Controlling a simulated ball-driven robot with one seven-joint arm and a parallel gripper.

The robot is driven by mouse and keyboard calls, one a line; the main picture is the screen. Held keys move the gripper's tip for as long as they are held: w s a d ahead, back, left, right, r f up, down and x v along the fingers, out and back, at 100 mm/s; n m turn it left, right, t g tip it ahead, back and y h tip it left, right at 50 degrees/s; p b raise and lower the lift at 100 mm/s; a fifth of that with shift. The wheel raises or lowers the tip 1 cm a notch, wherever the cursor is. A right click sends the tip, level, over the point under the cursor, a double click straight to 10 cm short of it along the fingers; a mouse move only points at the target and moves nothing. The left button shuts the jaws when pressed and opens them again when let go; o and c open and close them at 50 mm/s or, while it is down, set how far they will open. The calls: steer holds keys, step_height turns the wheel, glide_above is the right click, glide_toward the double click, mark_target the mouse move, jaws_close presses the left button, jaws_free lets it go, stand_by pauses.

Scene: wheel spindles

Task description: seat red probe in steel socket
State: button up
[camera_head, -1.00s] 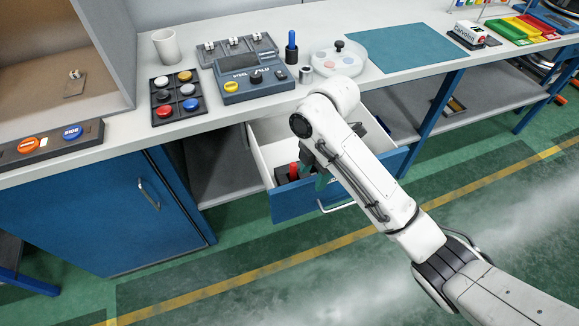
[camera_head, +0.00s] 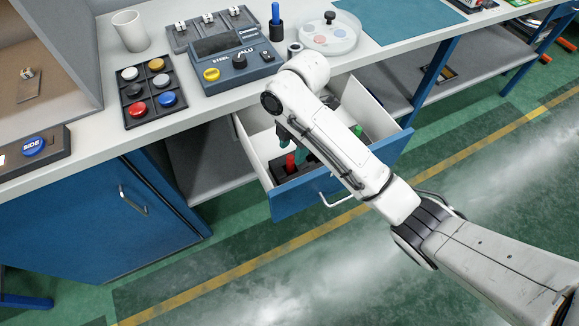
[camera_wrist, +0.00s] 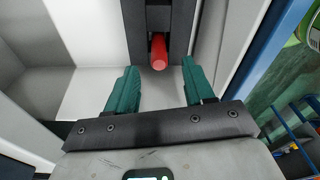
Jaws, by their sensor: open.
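The red probe (camera_head: 290,163) stands in a dark holder (camera_head: 285,179) inside the open drawer. In the wrist view the red probe (camera_wrist: 159,52) shows end-on against the dark holder (camera_wrist: 133,30). My gripper (camera_wrist: 160,88) is open, with its green fingers spread left and right of the probe's line and nothing between them. The probe lies ahead of the fingertips, apart from them. In the head view my gripper is partly hidden by my arm. A small metallic cylinder (camera_head: 295,48) on the bench, beside the blue probe (camera_head: 276,18), looks like the steel socket.
The blue-fronted drawer (camera_head: 300,196) has white walls close around my gripper. A green piece (camera_head: 358,130) shows at its right. On the bench stand a control box (camera_head: 235,68), a button tray (camera_head: 147,92), a round clear dish (camera_head: 328,36) and a white cup (camera_head: 130,32).

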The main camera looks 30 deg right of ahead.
mark_target(291, 157)
steer(key=shift+a+f, duration=0.2)
steer(key=shift+f, duration=1.35)
steer(key=shift+a+f, duration=0.2)
steer(key=shift+f, duration=1.35)
steer(key=shift+c, duration=0.3)
jaws_close()
